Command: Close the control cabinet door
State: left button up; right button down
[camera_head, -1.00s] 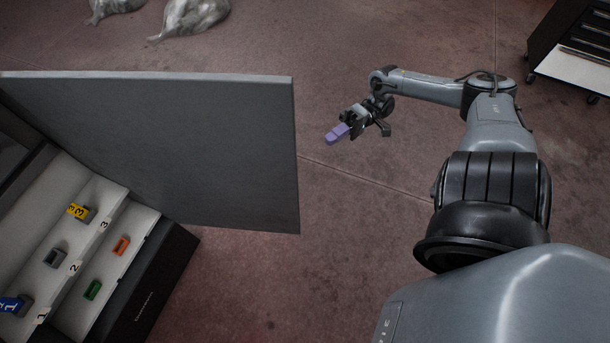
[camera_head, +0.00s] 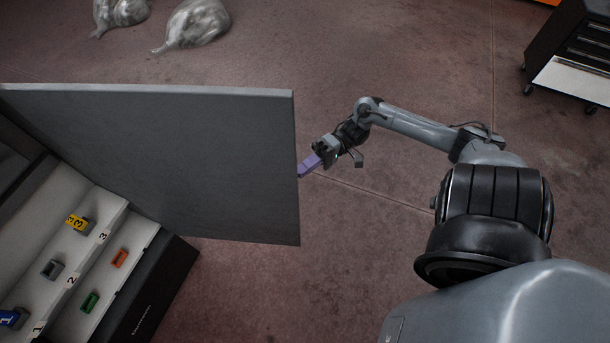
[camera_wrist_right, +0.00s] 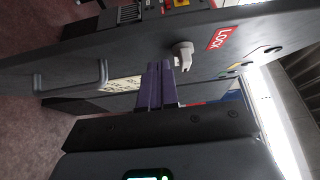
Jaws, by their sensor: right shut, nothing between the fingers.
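The control cabinet door (camera_head: 190,155) is a large grey panel standing open in the head view, its free edge toward the right. The cabinet (camera_head: 125,285) shows at the lower left. My right gripper (camera_head: 303,170) is shut and empty, its purple fingertips beside the door's free edge. In the right wrist view the purple fingers (camera_wrist_right: 157,85) are in front of a dark panel (camera_wrist_right: 180,60) with a light knob (camera_wrist_right: 183,55), a red "Lock" label (camera_wrist_right: 220,38) and a handle (camera_wrist_right: 72,78). I cannot tell whether the fingers touch it. My left gripper is not seen.
Inside the cabinet are white shelves with numbered yellow (camera_head: 78,223) and blue (camera_head: 14,318) blocks, and orange and green pieces. Grey bags (camera_head: 190,25) lie on the floor at the back. A dark wheeled cart (camera_head: 570,55) stands at the upper right. Floor between is clear.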

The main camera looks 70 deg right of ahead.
jog(key=a, duration=0.1)
jog(key=s+a, duration=0.1)
jog(key=a, duration=0.1)
jog(key=shift+s, duration=0.15)
dwell(0.4)
